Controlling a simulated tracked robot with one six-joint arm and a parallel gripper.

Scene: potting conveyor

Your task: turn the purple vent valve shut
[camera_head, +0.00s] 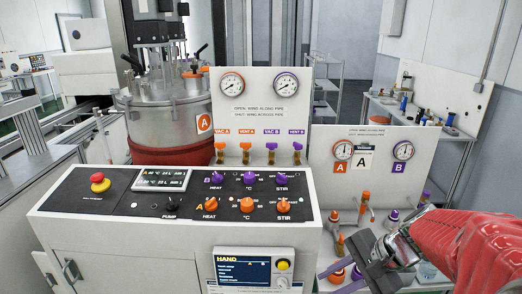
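The purple vent valve (297,148) is the rightmost of a row of small valves on the upright white panel, under the label VENT B. It has a purple handle on a brass-coloured body. The handle is too small to tell its turn angle surely. My gripper (338,279) is at the lower right, in front of the lower panel, below and to the right of the valve and well apart from it.
A purple VAC B valve (271,148) and two orange valves (234,148) stand left of it. The console (130,215) with knobs lies in front. A lower gauge panel (372,180) with orange and purple fittings is right. A steel vessel (165,125) stands behind left.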

